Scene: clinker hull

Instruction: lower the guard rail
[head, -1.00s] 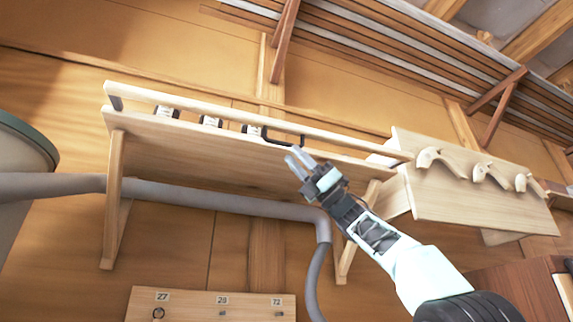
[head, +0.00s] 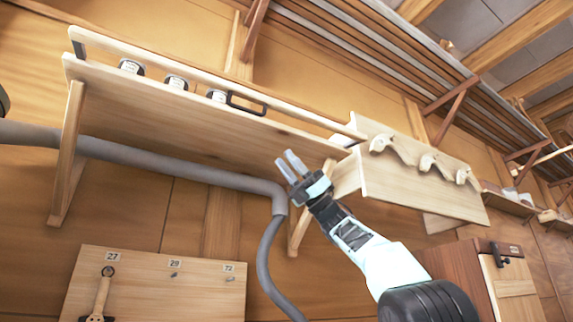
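The guard rail (head: 180,69) is a long pale wooden bar along the front of the wall shelf (head: 150,108). It stands raised above the shelf board, with a dark bracket at its left end. A black handle (head: 246,103) is fixed on the rail right of its middle. My gripper (head: 289,164) is below and to the right of the handle, in front of the shelf's underside in the picture, and apart from the rail. Its two light fingers are spread with a gap between them and nothing in it.
Several small labelled jars (head: 176,82) stand on the shelf behind the rail. A grey pipe (head: 180,163) runs below the shelf. A numbered board (head: 150,290) hangs lower left. A slatted rack (head: 370,50) is above.

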